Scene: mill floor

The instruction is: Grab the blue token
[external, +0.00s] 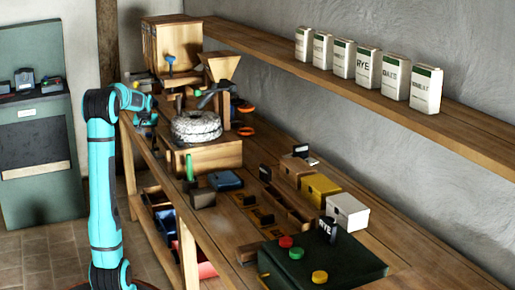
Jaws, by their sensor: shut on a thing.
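My gripper (148,118) is at the end of my teal arm, over the left edge of the long wooden bench (222,226). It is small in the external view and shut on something. The held thing is too small and too covered by the gripper to make out, and I cannot tell its colour for sure. I cannot clearly pick out a blue token anywhere else. A red round piece (285,242) and a yellow round piece (319,277) sit on a dark green box (345,262) at the near end of the bench, far from my gripper.
A round millstone (196,126) and a wooden hopper (221,68) stand close to the right of my gripper. A dark blue block (225,180), a yellow box (320,190) and a white box (347,211) stand nearer. Several sacks line the wall shelf (340,83).

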